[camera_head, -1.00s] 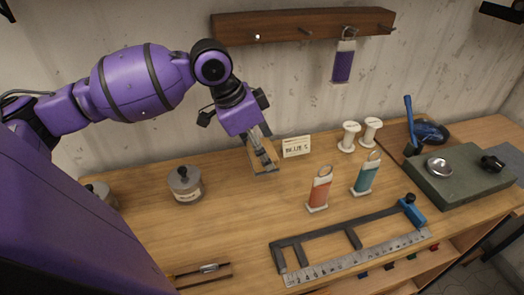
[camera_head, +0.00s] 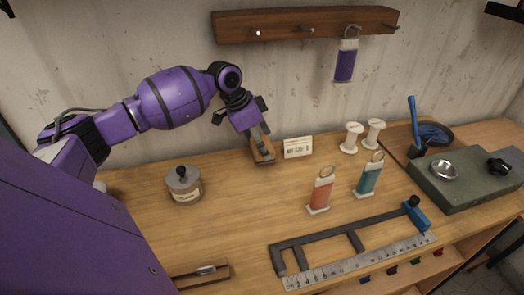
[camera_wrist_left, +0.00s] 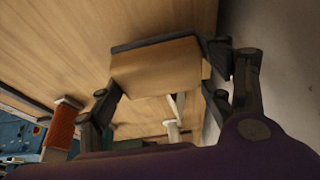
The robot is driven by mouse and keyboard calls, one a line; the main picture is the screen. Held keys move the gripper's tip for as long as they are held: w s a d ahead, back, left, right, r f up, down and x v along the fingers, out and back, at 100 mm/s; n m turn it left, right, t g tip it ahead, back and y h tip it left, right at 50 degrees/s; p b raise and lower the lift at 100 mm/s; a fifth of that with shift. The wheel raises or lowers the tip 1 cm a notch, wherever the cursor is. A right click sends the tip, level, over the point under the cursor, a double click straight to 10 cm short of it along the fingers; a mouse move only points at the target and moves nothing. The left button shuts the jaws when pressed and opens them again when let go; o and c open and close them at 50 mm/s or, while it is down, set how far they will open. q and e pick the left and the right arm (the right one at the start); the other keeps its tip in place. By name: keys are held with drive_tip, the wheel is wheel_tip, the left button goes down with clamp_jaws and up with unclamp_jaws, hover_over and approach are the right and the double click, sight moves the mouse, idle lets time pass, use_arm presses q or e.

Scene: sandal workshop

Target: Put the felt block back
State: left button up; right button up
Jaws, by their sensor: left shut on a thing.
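The felt block (camera_head: 261,147) is a light wooden block with a dark strip along one edge. It is at the back of the bench, just left of the small lettered card (camera_head: 298,147). My left gripper (camera_head: 259,140) is shut on it from above. In the left wrist view the block (camera_wrist_left: 155,68) sits between the two fingers of my left gripper (camera_wrist_left: 165,85), its dark edge away from the palm. I cannot tell whether the block touches the bench top. My right gripper is not in view.
A lidded grey pot (camera_head: 184,186) stands to the left. Orange (camera_head: 320,192) and teal (camera_head: 368,178) tags stand at the right, before two white spools (camera_head: 351,138). A dark frame (camera_head: 345,236) and ruler (camera_head: 360,262) lie in front. The bench middle is clear.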

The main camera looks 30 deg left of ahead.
use_arm(q)
wheel_tip(320, 180, down, 3)
drive_tip(key=shift+f, duration=0.1)
drive_tip(key=o, duration=1)
drive_tip(key=v, duration=0.7)
drive_tip(key=shift+s+r, duration=0.1)
drive_tip(key=shift+r, duration=0.2)
